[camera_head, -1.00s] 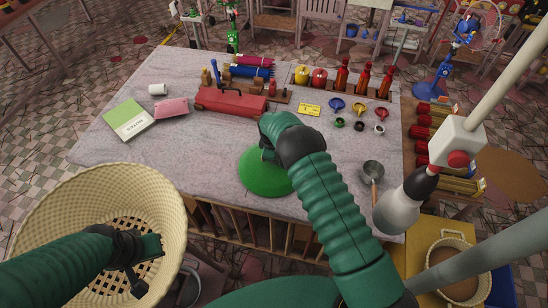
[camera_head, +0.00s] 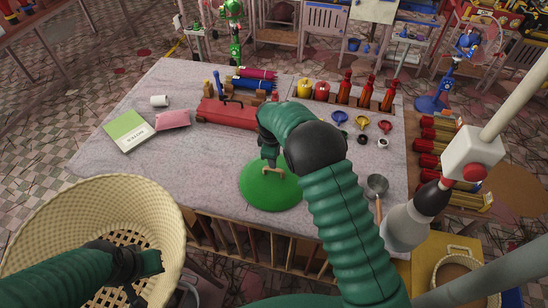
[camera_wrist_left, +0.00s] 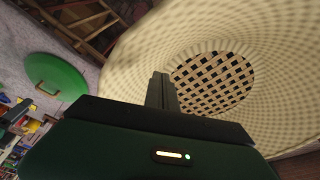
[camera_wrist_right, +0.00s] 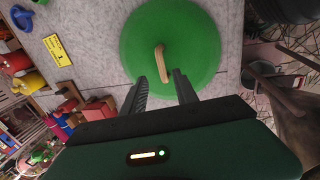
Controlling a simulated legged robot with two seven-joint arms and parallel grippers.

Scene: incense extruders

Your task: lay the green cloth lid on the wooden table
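The green lid (camera_head: 262,192) is a round disc with a light wooden handle (camera_head: 275,172). It lies flat on the table top (camera_head: 200,165) near the front edge. The right wrist view shows the lid (camera_wrist_right: 190,35) and its handle (camera_wrist_right: 161,60) just beyond my fingertips. My right gripper (camera_head: 268,160) is open above the lid, with its fingers (camera_wrist_right: 160,80) apart and nothing held between them. My left gripper (camera_head: 135,280) is over the woven basket (camera_head: 60,215); its fingers (camera_wrist_left: 161,85) look closed together with nothing between them.
A red extruder (camera_head: 228,113) stands behind the lid. A green book (camera_head: 128,130), pink item (camera_head: 173,119) and white cup (camera_head: 159,100) lie at left. Coloured funnels (camera_head: 362,122) and bottles (camera_head: 366,92) stand at right; a small pan (camera_head: 377,185) lies by the right edge.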

